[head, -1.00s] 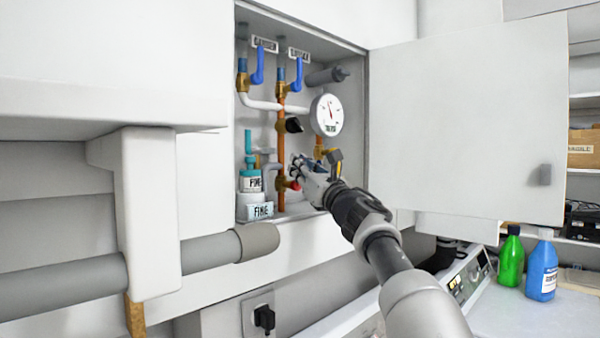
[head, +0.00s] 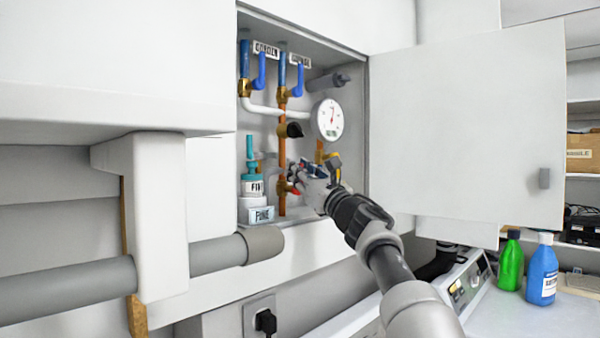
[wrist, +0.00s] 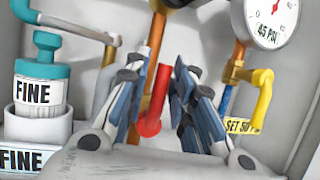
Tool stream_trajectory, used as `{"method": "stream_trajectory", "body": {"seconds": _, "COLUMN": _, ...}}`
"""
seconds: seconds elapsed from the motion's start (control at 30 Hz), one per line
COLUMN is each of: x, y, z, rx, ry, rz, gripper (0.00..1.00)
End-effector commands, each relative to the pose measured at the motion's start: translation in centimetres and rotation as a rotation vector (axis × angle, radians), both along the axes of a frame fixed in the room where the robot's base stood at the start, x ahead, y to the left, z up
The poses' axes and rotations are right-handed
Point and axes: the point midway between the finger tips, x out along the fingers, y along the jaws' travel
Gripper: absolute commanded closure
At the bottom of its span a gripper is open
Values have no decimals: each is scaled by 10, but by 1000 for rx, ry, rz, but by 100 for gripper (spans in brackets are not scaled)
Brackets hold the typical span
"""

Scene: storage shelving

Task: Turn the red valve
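The red valve (wrist: 153,100) has a lever handle that stands nearly upright, tilted a little to the right, in front of a copper pipe in the wall cabinet. My gripper (wrist: 160,78) is open, with one finger on each side of the red handle. In the wrist view a gap shows between the handle and the right finger; the left finger is close to the handle, and I cannot tell whether it touches. In the head view my gripper (head: 297,174) reaches into the cabinet's lower part and covers most of the valve; only a bit of red shows.
A yellow lever (wrist: 262,92) is right of my gripper, below a pressure gauge (head: 327,119). A teal-capped FINE bottle (head: 253,183) stands at left. Blue levers (head: 260,71) are above. The open cabinet door (head: 465,130) is at right.

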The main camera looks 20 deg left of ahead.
Motion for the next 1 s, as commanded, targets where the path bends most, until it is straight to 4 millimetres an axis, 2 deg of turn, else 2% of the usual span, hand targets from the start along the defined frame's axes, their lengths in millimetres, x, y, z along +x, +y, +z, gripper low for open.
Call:
{"method": "stream_trajectory", "body": {"seconds": 0.57, "x": -3, "y": -4, "z": -1, "rx": -1, "ry": 2, "rz": 4, "gripper": 69}}
{"method": "stream_trajectory", "body": {"seconds": 1.0, "x": -28, "y": -33, "z": -17, "rx": 0, "ry": 3, "rz": -1, "gripper": 69}}
